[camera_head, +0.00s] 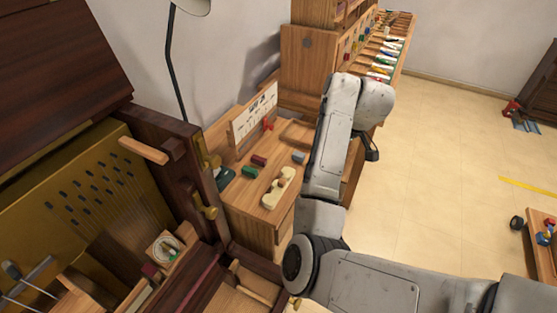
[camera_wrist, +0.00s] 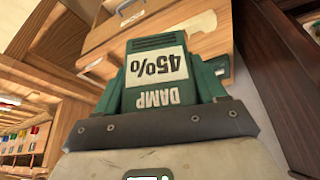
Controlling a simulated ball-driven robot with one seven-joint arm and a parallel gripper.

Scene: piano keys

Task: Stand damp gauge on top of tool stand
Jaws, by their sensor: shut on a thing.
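The damp gauge (camera_wrist: 155,75) is a dark green block with a white label reading "DAMP" and "45%", upside down in the wrist view. My gripper (camera_wrist: 160,88) is shut on it, with a green finger on each side. In the head view my grey arm reaches up over the right of the small cabinet, and I cannot make out the gripper or gauge there. I cannot tell for certain which thing is the tool stand. A cream piece with scooped edges (camera_head: 278,187) lies on the cabinet top. Tools with metal shafts (camera_head: 38,271) show at the lower left.
The small wooden cabinet (camera_head: 250,218) also carries a green block (camera_head: 250,172), a dark red block (camera_head: 259,160) and a grey block (camera_head: 298,158). The piano's open dark wood case (camera_head: 180,150) is at the left. Open floor (camera_head: 440,170) lies to the right.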

